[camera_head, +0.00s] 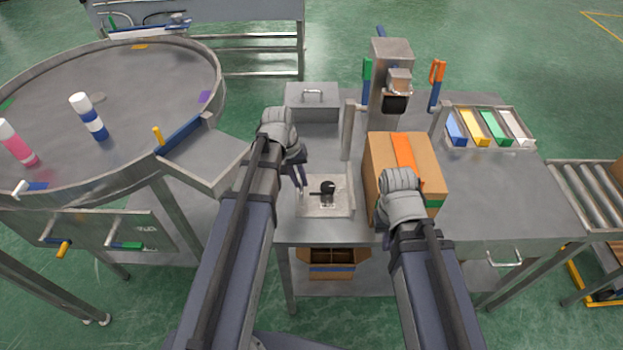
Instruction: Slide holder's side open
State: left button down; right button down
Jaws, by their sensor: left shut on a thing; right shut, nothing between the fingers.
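The holder (328,187) is a small black piece on a light square plate (337,209) set in the workbench. A thin dark part sticks out from it to the left. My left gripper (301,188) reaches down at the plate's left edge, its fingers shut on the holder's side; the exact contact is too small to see. My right gripper (401,212) is in front of the cardboard box, shut and empty, its fingertips mostly hidden behind its own wrist.
A cardboard box (430,165) with orange tape stands right of the plate. Behind is a grey press column (391,60) with green and orange handles. A round table (150,75) with bottles is at left. Coloured trays (484,126) lie at the right.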

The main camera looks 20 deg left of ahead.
pick_arm(q)
jog(key=shift+s+a, duration=0.3)
jog(key=shift+a, duration=0.65)
jog(key=c, duration=0.9)
grip_release()
jog(key=shift+a, duration=0.15)
jog(key=shift+o, duration=0.2)
jog(key=shift+r, duration=0.15)
jog(key=shift+r+p, duration=0.6)
jog(key=shift+p, duration=0.15)
notch_tip(320, 180, up, 6)
jog(key=a+p, duration=0.1)
jog(key=p, duration=0.5)
jog(key=shift+s+a, duration=0.15)
jog(key=shift+s, duration=0.1)
